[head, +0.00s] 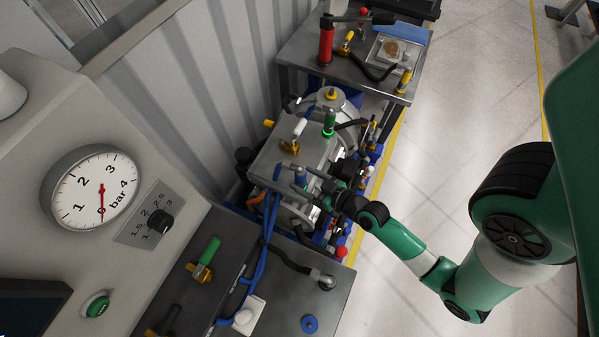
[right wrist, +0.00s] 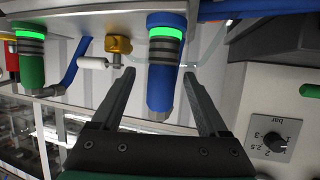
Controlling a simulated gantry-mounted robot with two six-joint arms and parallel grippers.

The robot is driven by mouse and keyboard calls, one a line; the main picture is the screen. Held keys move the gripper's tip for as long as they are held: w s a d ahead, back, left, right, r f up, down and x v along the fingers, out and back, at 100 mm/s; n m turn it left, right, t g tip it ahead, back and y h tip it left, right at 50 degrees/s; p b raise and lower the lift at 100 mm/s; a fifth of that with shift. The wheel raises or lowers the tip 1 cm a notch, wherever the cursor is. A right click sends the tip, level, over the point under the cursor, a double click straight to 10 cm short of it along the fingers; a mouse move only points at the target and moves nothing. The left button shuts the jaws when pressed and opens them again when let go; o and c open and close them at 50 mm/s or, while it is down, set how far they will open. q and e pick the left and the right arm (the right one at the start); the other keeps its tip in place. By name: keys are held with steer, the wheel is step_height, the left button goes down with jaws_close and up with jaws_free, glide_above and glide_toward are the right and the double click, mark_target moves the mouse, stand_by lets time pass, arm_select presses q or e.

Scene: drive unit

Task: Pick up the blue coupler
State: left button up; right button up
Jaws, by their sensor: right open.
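The blue coupler (head: 300,177) stands upright on top of the grey drive unit (head: 292,150), with a blue hose beside it. In the right wrist view, the blue coupler (right wrist: 163,75) has a glowing green ring and dark ribbed bands. My right gripper (head: 308,181) reaches it from the right. Its two fingers (right wrist: 160,78) are open, one on each side of the coupler, with visible gaps in the wrist view. A green coupler (head: 329,122) stands farther back on the unit and also shows in the wrist view (right wrist: 30,65). My left gripper is not in view.
A brass valve with a white handle (head: 295,136) stands close to the couplers. Blue hoses (head: 262,245) run down to a front bench (head: 285,285). A gauge panel (head: 100,187) stands at left, and a rear table (head: 300,48) carries a red cylinder (head: 326,43).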

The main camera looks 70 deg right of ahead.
steer(key=x, duration=0.5)
steer(key=shift+w+p, duration=0.25)
steer(key=shift+p, duration=0.15)
jaws_close()
